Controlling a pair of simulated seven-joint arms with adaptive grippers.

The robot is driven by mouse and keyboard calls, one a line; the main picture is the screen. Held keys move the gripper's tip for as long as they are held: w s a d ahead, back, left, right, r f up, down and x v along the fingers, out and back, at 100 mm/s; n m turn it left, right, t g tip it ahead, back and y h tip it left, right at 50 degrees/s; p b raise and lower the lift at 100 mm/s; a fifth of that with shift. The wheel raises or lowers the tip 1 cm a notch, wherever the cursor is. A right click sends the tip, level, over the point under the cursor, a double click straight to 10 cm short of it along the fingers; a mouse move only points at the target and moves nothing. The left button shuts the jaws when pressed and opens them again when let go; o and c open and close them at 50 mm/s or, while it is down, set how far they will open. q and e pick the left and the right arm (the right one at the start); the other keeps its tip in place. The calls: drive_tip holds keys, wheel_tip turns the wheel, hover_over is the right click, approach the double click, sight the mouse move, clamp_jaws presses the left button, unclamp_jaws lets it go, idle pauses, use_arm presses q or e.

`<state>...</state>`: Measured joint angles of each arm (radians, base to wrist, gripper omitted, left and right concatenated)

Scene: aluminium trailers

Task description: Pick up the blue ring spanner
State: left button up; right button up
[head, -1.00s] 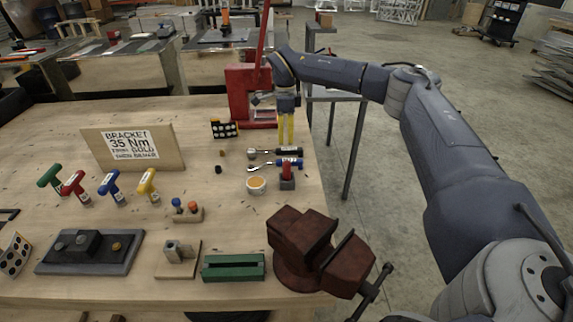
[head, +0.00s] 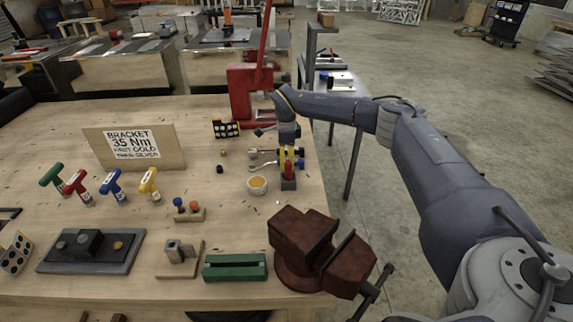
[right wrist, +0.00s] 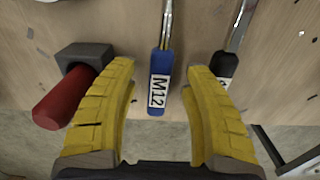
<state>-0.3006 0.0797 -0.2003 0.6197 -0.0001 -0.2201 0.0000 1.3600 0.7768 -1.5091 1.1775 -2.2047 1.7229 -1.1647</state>
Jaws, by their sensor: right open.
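The blue ring spanner (head: 262,164) lies on the wooden table near its right edge, partly hidden by my right gripper in the head view. In the right wrist view its blue handle (right wrist: 159,85), labelled M12, lies between the two yellow fingers, with a gap on each side. My right gripper (head: 288,156) points down over the handle end; its fingers also show in the right wrist view (right wrist: 160,72). It is open and holds nothing. My left gripper is not in view.
A black-handled tool (right wrist: 224,66) lies close beside the right finger. A red-handled item in a grey block (right wrist: 84,54) stands close to the left finger. A red press (head: 240,95) stands behind, a vise (head: 300,235) in front, and a small bowl (head: 257,184) nearby.

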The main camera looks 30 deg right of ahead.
drive_tip(key=shift+f, duration=1.05)
drive_tip(key=shift+c, duration=0.6)
clamp_jaws()
